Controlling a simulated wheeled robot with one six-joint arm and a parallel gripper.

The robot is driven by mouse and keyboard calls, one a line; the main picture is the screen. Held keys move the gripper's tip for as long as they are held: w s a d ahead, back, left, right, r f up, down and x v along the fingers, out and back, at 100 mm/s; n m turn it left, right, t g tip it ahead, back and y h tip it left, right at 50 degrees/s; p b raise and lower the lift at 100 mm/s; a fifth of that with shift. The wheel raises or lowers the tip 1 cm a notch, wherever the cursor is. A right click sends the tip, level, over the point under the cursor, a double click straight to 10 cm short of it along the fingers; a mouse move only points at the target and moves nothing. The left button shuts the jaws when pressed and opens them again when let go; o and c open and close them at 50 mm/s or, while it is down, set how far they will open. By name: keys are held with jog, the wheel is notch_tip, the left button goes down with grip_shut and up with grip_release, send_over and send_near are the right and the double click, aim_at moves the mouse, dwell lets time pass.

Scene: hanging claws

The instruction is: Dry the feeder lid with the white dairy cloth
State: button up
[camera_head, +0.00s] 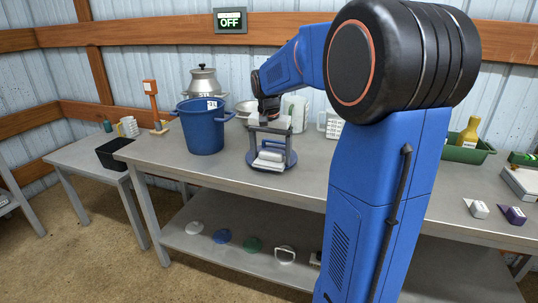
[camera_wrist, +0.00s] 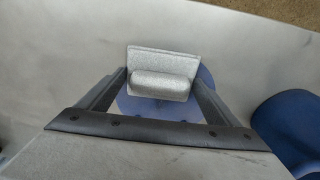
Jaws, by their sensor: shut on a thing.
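The white dairy cloth (camera_head: 268,160) looks like a folded pad with a thicker roll along it. My gripper (camera_head: 271,158) points down and is shut on the cloth, with one dark finger at each side. In the wrist view the cloth (camera_wrist: 163,72) sits between the two fingertips. A round blue disc, seemingly the feeder lid (camera_head: 256,164), lies flat on the grey table directly under the cloth. The lid (camera_wrist: 135,105) also shows in the wrist view, partly covered by the cloth. The cloth appears to touch the lid, but I cannot tell how firmly.
A blue bucket (camera_head: 203,135) stands just left of the lid. Behind are a metal can (camera_head: 203,82), a bowl (camera_head: 244,107) and white jugs (camera_head: 295,108). A green crate (camera_head: 466,152) is at the right. Several small items lie on the lower shelf. The table front (camera_head: 225,175) is clear.

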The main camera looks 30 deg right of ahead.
aim_at(261, 151)
jog(key=shift+w+a, duration=1.1)
jog(key=shift+w, duration=0.3)
jog(key=shift+s+d, duration=0.55)
jog(key=shift+s, duration=0.2)
jog(key=shift+r, duration=3.5)
